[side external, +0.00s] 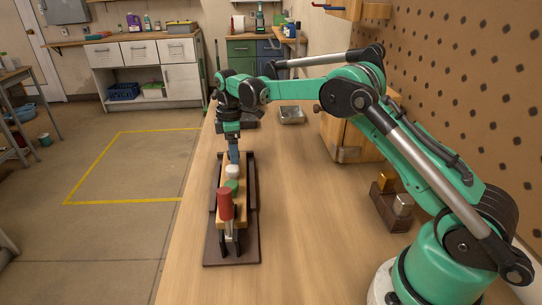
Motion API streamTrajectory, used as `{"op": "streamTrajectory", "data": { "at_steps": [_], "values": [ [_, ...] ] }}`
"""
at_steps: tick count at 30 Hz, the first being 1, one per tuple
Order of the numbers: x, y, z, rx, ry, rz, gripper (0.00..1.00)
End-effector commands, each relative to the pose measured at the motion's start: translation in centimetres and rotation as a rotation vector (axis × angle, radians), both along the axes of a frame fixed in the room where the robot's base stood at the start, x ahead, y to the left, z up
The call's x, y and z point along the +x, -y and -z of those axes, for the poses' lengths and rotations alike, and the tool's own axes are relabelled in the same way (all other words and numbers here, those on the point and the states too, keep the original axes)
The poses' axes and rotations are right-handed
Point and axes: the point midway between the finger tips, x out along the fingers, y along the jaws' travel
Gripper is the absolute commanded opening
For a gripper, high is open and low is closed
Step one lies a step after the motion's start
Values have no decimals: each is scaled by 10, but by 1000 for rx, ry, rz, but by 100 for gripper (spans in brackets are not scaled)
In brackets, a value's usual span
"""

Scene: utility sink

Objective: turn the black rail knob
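A dark brown board (247,254) with raised side rails lies lengthwise on the wooden bench. A light wooden block (238,207) sits on it, with a red cylinder (226,205), a green round piece (231,187) and a white round piece (232,171) in a row. Black upright parts (237,242) stand at the board's near end; I cannot tell whether one is the black rail knob. My gripper (233,158) points down over the far end of the row, just behind the white piece. A blue part shows at its tip. Its finger opening cannot be made out.
A small metal tray (291,115) and a wooden cabinet (345,138) stand beyond the board to the right. A brown holder (391,208) with gold and silver blocks is near my base. The bench (302,220) is clear between board and holder.

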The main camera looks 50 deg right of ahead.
Motion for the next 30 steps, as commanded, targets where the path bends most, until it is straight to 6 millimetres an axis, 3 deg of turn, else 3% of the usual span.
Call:
{"op": "streamTrajectory", "data": {
  "at_steps": [1, 7, 20, 30],
  "values": [
    [0, 0, 0, 0, 0, 0, 57],
    [0, 0, 0, 0, 0, 0, 0],
    [0, 0, 0, 0, 0, 72, 0],
    [0, 0, 0, 0, 0, 336, 0]
  ]
}}
